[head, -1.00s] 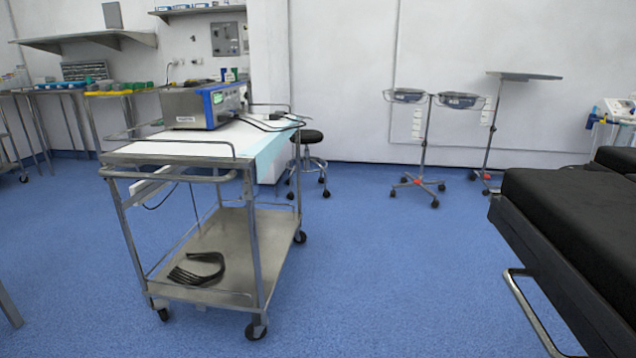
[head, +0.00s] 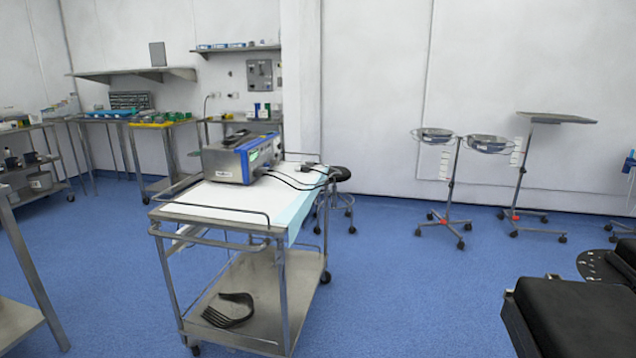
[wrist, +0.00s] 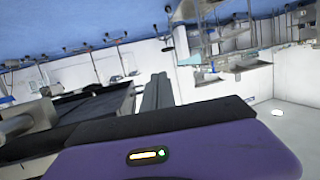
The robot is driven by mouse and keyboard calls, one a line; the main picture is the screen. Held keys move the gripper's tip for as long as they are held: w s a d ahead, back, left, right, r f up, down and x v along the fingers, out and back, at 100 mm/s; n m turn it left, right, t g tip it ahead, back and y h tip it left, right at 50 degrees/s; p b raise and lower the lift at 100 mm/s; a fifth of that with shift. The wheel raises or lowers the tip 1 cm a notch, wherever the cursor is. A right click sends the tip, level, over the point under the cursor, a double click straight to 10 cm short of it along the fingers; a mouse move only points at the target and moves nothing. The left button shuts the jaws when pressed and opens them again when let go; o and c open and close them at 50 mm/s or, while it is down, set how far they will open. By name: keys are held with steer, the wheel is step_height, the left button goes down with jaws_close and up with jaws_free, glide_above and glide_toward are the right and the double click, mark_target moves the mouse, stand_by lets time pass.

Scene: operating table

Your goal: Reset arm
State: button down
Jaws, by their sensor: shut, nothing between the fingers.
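My gripper (wrist: 158,82) shows in the wrist view, its two grey fingers together above a purple and black housing. The fingers are shut with nothing between them. They point up in that picture, toward the open room, and touch nothing that I can see. The wrist view shows the room upside down, with the blue floor at the top. My arm and gripper do not show in the head view.
A metal trolley (head: 222,218) stands at centre left, bearing a blue-and-grey device (head: 238,160) and cables. A black padded table (head: 575,318) is at the lower right. Wheeled stands (head: 455,190) and a stool (head: 340,175) stand behind. Blue floor (head: 410,290) lies clear between trolley and table.

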step_height(320, 180, up, 18)
steer(key=p, duration=1.5)
steer(key=shift+f, duration=0.2)
